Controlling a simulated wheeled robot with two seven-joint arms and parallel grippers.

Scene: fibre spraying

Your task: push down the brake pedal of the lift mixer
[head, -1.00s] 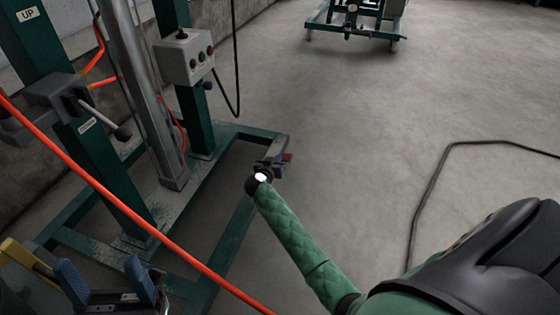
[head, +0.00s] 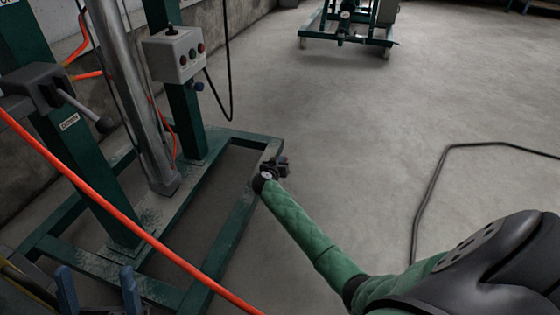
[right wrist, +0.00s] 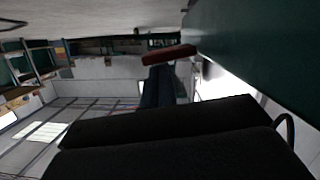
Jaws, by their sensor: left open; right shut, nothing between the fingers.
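The lift mixer's green frame (head: 232,228) stands on the floor at the left of the head view. My left gripper (head: 98,292), with blue fingers spread open, is at the bottom left, away from the pedal.
A control box (head: 174,54) with buttons sits on the green post. An orange hose (head: 130,214) crosses in front of the frame. A black cable (head: 432,185) lies on the floor at right. Another green wheeled frame (head: 345,38) stands farther back. The floor between is clear.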

